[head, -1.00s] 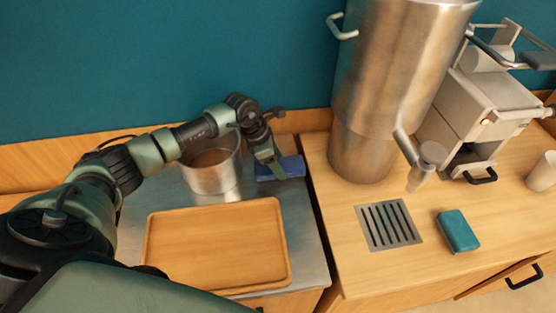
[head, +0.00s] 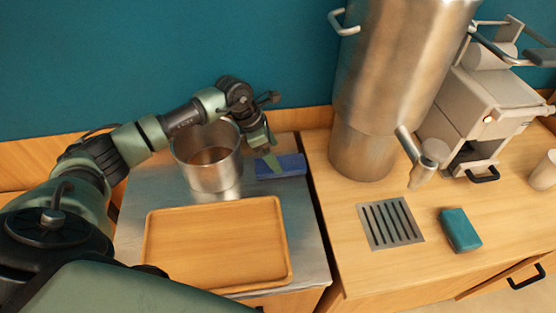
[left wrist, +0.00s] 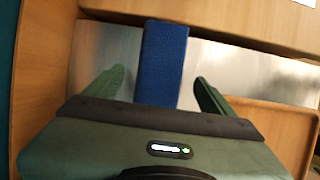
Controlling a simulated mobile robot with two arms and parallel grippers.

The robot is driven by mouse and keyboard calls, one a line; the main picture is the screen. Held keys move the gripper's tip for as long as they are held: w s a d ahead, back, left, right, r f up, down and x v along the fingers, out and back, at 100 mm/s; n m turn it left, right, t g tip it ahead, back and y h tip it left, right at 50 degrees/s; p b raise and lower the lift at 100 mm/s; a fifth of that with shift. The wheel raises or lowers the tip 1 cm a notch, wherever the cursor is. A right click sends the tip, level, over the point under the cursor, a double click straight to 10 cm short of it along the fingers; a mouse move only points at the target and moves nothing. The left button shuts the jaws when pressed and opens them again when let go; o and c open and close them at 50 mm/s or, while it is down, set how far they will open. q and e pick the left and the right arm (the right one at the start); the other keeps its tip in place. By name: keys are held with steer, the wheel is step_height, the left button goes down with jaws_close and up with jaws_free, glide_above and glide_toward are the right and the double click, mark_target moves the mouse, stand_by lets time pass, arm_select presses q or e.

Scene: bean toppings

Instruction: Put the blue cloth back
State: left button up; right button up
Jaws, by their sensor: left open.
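The blue cloth (head: 290,165) lies flat on the metal counter top, right of the metal pot and near the wooden rim. It also shows in the left wrist view (left wrist: 161,62), lying between my finger tips. My left gripper (head: 270,160) is open and sits just above the cloth's left part, hiding some of it. In the left wrist view its two fingers (left wrist: 158,90) are spread on either side of the cloth, with gaps to both edges. My right gripper is out of view.
A metal pot (head: 211,171) stands left of the cloth. A wooden tray (head: 160,245) lies in front. On the right counter are a large metal urn (head: 365,150), a drain grate (head: 410,238), a teal sponge-like block (head: 460,230) and a coffee machine (head: 490,95).

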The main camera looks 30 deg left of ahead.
arm_select(q)
steer(key=b+v, duration=0.1)
steer(key=v, duration=0.7)
steer(key=shift+d+f, duration=0.1)
steer(key=shift+f, duration=0.05)
